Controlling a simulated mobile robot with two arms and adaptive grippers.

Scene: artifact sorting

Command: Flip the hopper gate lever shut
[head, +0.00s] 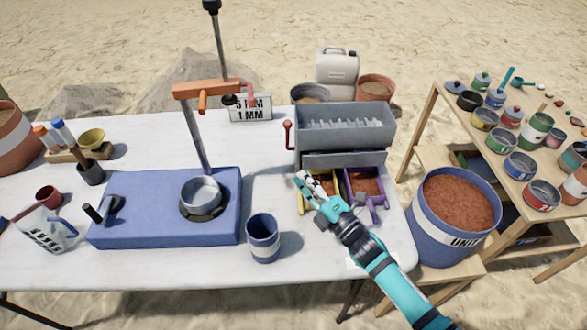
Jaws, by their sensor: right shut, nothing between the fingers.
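The hopper (345,130) is a grey metal box with a ridged inside, at the right part of the white table. A red-handled lever (288,133) stands upright on its left side. A yellow bin (322,184) and a purple bin (366,186) with reddish-brown material sit below its front. My right gripper (302,181) is shut and empty, in front of the hopper's lower left and over the yellow bin, below and apart from the lever. It partly hides the yellow bin. My left gripper does not show.
A blue base (130,205) with a post and round cup fills the table's left middle. A blue-and-white cup (263,238) stands left of my right arm. A large bucket of soil (455,210) and a shelf of tins (520,165) are at right. Bare table lies left of the hopper.

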